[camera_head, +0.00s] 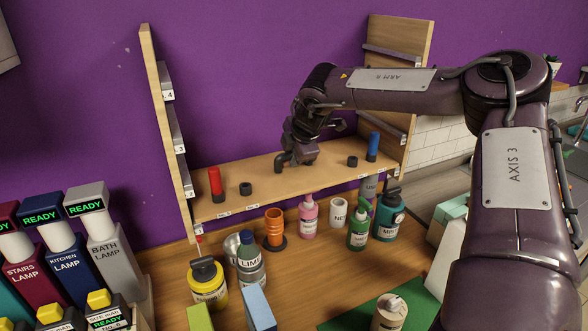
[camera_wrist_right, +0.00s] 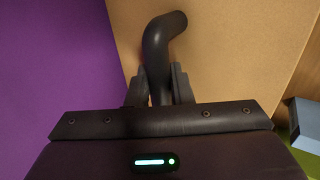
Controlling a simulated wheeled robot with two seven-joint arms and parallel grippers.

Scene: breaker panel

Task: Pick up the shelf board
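The shelf board (camera_head: 240,180) is a long light-wood plank lying level between two uprights in the head view. Its surface also fills much of the right wrist view (camera_wrist_right: 240,50). A black bent handle (camera_head: 281,162) stands near the board's middle; its curved end shows in the wrist view (camera_wrist_right: 158,45). My right gripper (camera_head: 291,159) reaches it from above and behind. In the wrist view its two fingers (camera_wrist_right: 160,84) press against both sides of the handle. Whether the handle is fixed to the board is hard to tell. My left gripper is not in view.
The left upright (camera_head: 168,130) and right upright (camera_head: 420,45) carry ledges. Bottles, including a green one (camera_head: 358,229), crowd the bench below the front edge.

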